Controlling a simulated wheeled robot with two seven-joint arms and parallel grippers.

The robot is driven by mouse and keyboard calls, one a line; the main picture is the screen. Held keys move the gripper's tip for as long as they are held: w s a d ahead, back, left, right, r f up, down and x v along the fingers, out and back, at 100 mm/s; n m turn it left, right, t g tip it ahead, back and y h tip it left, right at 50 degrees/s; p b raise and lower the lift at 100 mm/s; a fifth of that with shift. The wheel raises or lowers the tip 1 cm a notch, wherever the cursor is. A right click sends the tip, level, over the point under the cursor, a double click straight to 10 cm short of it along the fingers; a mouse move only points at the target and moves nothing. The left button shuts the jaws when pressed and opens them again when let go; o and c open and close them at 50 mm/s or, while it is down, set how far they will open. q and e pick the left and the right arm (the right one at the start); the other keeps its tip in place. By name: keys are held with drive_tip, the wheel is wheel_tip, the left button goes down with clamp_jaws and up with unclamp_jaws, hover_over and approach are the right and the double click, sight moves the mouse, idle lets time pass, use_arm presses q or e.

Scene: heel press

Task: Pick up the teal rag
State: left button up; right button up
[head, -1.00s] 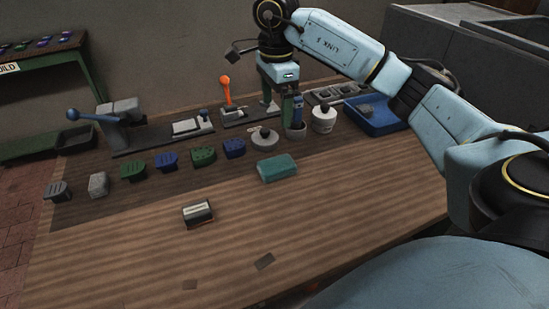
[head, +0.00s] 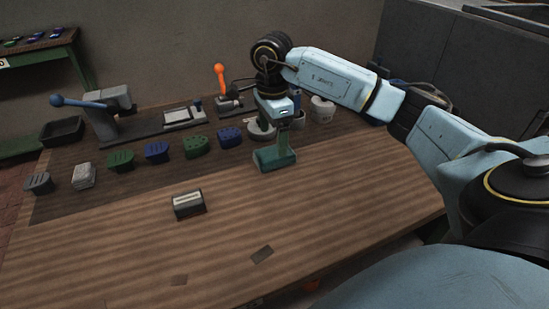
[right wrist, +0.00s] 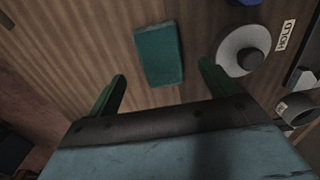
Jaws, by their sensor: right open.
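The teal rag (head: 272,163) is a flat rectangular block lying on the wooden bench, right of the middle in the head view. My right gripper (head: 276,146) points down over it, partly hiding it. In the right wrist view the right gripper (right wrist: 161,70) is open and empty, its two green fingers spread wide. The teal rag (right wrist: 158,52) lies just beyond and between the fingertips there; I cannot tell the exact height gap. My left gripper is not in view.
A white-grey round pot with a dark knob (right wrist: 238,50) stands close to the right finger. A row of green, blue and grey heel blocks (head: 157,151) runs left. A dark block with a pale top (head: 188,204) sits in front. The front of the bench (head: 330,210) is mostly clear.

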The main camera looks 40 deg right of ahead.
sight(275, 152)
drive_tip(key=f, duration=0.1)
drive_tip(key=f+b, duration=0.1)
drive_tip(key=f, duration=0.2)
drive_tip(key=shift+s+d+f, duration=0.1)
drive_tip(key=shift+d+f, duration=0.05)
drive_tip(key=shift+d, duration=0.1)
drive_tip(key=shift+f, duration=0.4)
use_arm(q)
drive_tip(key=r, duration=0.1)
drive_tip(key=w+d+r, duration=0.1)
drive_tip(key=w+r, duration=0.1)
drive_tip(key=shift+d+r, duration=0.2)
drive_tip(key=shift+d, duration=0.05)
use_arm(e)
drive_tip(key=c, duration=1.1)
drive_tip(key=shift+o, duration=0.2)
drive_tip(key=shift+r, duration=0.1)
